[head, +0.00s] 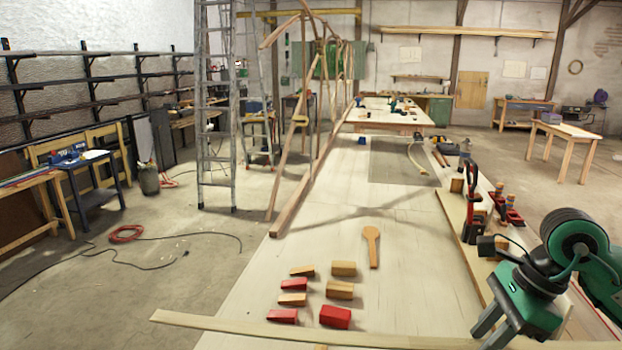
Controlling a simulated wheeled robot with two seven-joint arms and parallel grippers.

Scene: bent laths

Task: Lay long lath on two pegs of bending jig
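A long pale lath (250,329) lies across the near end of the long white table, and its left end sticks out past the table edge. Its right part runs under my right gripper and out of the picture. My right gripper (482,338) points down at the lath from the right. Its two dark fingers are a little apart at the lath; I cannot tell whether they grip it. A long narrow board (464,236) along the table's right side, with red clamps (474,208) and wooden blocks, may be the bending jig. I cannot make out its pegs clearly. My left gripper is not in view.
Several red and plain wooden wedges and blocks (335,316) lie just beyond the lath. A wooden mallet (371,246) lies behind them. A frame of wooden laths (300,205) stands along the left edge. The table between frame and board is mostly clear.

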